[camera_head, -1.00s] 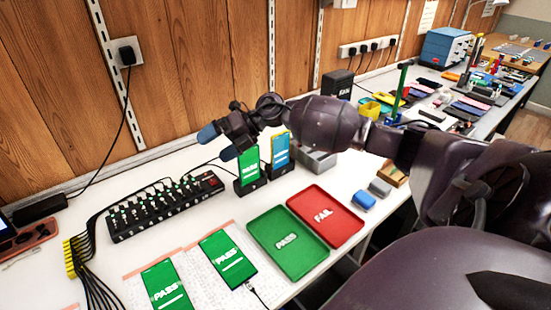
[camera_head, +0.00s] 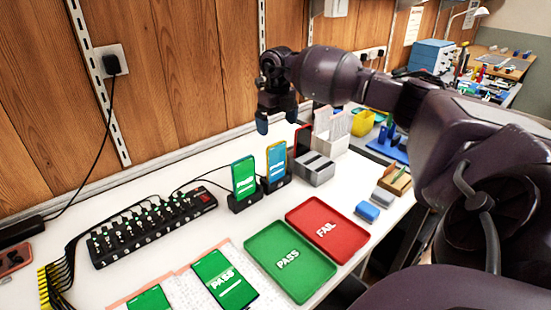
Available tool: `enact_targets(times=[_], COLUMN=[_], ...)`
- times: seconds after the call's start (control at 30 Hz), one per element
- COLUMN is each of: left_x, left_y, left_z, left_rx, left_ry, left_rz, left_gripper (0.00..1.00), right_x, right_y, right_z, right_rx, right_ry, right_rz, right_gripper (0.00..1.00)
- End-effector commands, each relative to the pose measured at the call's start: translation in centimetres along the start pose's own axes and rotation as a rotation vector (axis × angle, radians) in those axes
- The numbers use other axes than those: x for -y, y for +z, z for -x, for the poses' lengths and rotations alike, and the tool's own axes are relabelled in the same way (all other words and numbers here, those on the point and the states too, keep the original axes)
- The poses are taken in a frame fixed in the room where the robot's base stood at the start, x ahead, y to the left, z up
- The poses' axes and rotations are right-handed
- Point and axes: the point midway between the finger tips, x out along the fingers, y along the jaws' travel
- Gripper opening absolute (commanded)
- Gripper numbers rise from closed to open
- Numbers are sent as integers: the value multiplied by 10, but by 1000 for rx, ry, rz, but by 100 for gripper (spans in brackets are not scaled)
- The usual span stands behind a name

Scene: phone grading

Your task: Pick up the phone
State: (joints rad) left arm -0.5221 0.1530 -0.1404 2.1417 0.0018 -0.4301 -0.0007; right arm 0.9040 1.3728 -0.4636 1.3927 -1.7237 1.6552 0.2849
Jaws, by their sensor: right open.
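My right gripper (camera_head: 276,122) is open and empty, pointing down above the back of the bench. It hangs above and behind two phones in dark stands. One is a green-screened phone (camera_head: 243,174); the other is a blue phone with a yellow top (camera_head: 276,161), just right of it. Two more phones lie flat at the front with green PASS screens: one phone (camera_head: 224,280) shows whole, and another phone (camera_head: 149,299) is cut off by the bottom edge. The gripper appears apart from all of them. My left gripper is not in view.
A green PASS tray (camera_head: 262,240) and red FAIL tray (camera_head: 345,250) lie empty at the front. A black multi-port hub (camera_head: 150,228) with cables sits left. A grey slotted block (camera_head: 316,170) and white holder (camera_head: 335,128) stand right of the phone stands. Blue and grey blocks lie farther right.

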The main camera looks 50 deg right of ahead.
Motion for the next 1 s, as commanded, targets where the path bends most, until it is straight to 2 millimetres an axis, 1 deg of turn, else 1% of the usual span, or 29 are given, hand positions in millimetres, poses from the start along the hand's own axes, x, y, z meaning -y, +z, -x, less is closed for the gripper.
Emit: enact_targets(times=[0.03, 0.2, 0.47, 0.77, 0.87, 1.0], left_x=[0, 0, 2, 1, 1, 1], left_y=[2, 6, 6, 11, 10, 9], left_z=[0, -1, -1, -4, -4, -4], left_rx=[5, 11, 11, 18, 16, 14], left_ry=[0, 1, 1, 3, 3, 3], left_rz=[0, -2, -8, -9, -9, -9], left_gripper=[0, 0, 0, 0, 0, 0], right_x=[0, -1, -2, -5, -4, -4], right_y=[-1, -1, 0, -1, -1, -1], right_z=[-11, -36, -51, -91, -96, -95], right_rx=[-6, -6, -1, -6, -3, 0], right_ry=[1, 3, 4, 4, 4, 3], right_rz=[1, 2, 2, 2, 2, 2], right_gripper=[100, 100, 100, 100, 100, 100])
